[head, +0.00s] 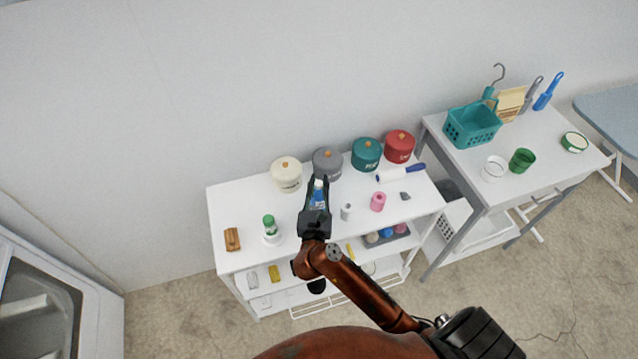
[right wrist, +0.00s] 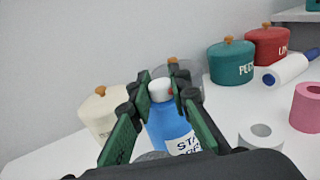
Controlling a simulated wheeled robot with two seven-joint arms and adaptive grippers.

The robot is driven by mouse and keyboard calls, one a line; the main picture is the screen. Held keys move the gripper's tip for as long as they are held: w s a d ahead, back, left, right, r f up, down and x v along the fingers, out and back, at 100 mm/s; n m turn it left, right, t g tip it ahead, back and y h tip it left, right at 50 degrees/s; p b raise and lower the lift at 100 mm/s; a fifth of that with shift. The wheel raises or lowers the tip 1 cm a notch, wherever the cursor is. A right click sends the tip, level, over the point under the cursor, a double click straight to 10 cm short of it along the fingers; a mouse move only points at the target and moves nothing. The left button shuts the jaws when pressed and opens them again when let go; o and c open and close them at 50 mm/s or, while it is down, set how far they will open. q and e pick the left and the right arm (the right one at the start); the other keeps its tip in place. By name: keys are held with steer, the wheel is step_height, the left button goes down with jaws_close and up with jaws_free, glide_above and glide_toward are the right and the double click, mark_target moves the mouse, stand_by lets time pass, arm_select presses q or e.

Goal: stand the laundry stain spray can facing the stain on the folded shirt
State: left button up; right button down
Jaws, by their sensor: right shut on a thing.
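My right gripper (head: 317,197) is shut on a blue spray can (head: 319,186) over the white shelf unit's top. In the right wrist view the can (right wrist: 168,124) is upright between the green-padded fingers of my right gripper (right wrist: 163,100). It has a white cap with a small red spot at its right side and a white label starting "STA". The can's lower part is hidden, and I cannot tell whether it touches the top. I can make out no folded shirt or stain in either view. My left gripper is not in view.
Cream (head: 286,174), grey (head: 327,163), teal (head: 366,153) and red (head: 399,146) lidded pots line the back. A pink spool (head: 378,201), grey roll (head: 347,212), lint roller (head: 401,173), green-capped bottle (head: 269,224) and wooden brush (head: 232,239) stand around.

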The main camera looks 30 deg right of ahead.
steer(key=shift+f, duration=0.1)
steer(key=c, duration=1.8)
jaws_free()
